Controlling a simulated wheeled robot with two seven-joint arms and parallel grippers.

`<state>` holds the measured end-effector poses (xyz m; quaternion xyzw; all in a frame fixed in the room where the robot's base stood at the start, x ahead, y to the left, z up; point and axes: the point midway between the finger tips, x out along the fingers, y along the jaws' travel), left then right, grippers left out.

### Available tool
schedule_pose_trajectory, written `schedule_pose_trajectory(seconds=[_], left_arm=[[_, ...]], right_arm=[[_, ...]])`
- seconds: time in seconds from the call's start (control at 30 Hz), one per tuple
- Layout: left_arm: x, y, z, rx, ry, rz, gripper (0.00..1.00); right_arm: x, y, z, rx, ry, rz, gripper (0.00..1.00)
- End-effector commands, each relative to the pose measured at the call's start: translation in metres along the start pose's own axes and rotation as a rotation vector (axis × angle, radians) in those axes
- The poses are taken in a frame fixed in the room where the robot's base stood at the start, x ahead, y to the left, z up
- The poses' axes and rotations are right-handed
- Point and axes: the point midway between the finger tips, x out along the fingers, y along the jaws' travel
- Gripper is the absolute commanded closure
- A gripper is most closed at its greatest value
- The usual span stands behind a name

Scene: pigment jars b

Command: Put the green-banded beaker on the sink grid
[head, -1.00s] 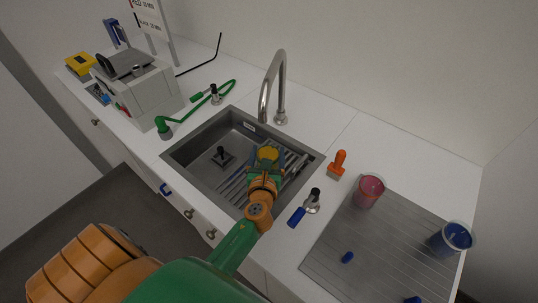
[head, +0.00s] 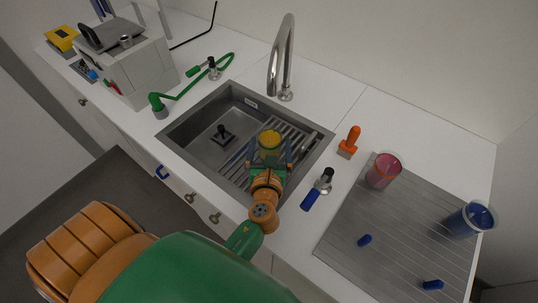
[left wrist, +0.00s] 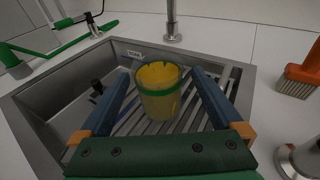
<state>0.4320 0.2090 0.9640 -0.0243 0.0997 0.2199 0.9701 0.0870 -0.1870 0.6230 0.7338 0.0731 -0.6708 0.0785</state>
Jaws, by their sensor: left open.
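The green-banded beaker (left wrist: 158,92) holds something yellow and stands upright on the slatted sink grid (left wrist: 190,118) in the left wrist view. In the head view the beaker (head: 270,139) shows as a yellow top over the sink grid (head: 296,138). My left gripper (head: 270,152) is open, with one blue finger on each side of the beaker. The left wrist view shows gaps between the fingers and the beaker. My right gripper is out of view.
The steel sink (head: 192,136) has a dark drain plug (head: 222,134) and a tall tap (head: 284,60) behind it.

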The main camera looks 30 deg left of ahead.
Motion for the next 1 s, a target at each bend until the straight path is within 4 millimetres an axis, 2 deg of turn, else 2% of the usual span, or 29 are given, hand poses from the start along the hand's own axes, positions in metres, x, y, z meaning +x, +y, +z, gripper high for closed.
schedule_pose_trajectory(seconds=[0.2,0.4,0.57,1.0], left_arm=[[-0.052,0.0,0.0,0.001,0.003,-0.001,0.0],[-0.082,0.0,0.0,0.001,0.0,0.0,0.0],[-0.087,0.0,0.0,0.0,-0.001,0.0,0.0],[-0.087,0.0,0.0,0.0,-0.001,0.0,0.0]], right_arm=[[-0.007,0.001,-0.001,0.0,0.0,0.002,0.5],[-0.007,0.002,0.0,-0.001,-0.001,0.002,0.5],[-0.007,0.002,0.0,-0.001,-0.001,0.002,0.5],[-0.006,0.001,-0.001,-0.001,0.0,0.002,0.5]])
